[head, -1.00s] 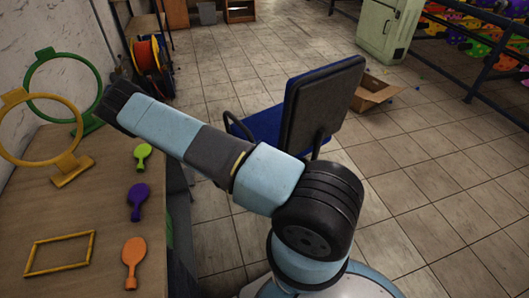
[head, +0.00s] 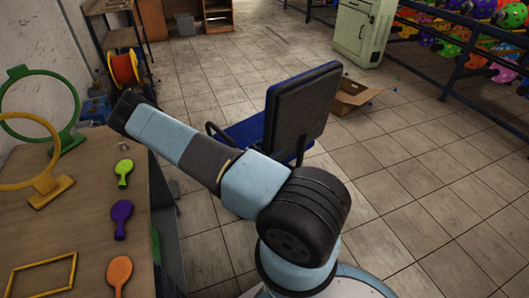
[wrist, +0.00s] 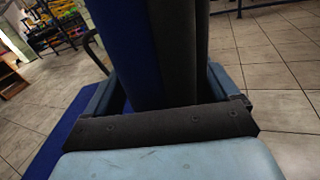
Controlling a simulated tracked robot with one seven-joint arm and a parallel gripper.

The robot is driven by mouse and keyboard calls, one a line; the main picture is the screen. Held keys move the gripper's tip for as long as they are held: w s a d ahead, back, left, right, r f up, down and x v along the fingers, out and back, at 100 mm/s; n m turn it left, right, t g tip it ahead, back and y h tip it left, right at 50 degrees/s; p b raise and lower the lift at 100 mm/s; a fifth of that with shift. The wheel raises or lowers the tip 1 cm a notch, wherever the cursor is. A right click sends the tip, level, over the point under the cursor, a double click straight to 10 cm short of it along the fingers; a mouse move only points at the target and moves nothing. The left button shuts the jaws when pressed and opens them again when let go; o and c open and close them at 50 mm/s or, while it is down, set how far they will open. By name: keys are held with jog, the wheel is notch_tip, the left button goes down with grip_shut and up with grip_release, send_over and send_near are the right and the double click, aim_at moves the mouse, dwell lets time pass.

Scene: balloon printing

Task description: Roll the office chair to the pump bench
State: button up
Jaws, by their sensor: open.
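The office chair (head: 298,110) has a blue seat and a tall backrest with a dark rear side. It stands upright on the tiled floor beyond my arm in the head view. In the wrist view its backrest (wrist: 160,50) rises close up between the two blue fingers of my gripper (wrist: 158,92). The fingers are apart, and whether they touch the backrest cannot be told. My gripper cannot be made out in the head view. No pump is visible, so I cannot tell which table is the pump bench.
A wooden table (head: 75,215) with ring stands and coloured paddles runs along the left. An orange cable reel (head: 124,68) stands beyond it. An open cardboard box (head: 352,96) lies right of the chair, before a pale green cabinet (head: 362,30). Floor at right is clear.

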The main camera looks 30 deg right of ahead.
jog(key=shift+d, duration=0.65)
grip_shut()
dwell(0.5)
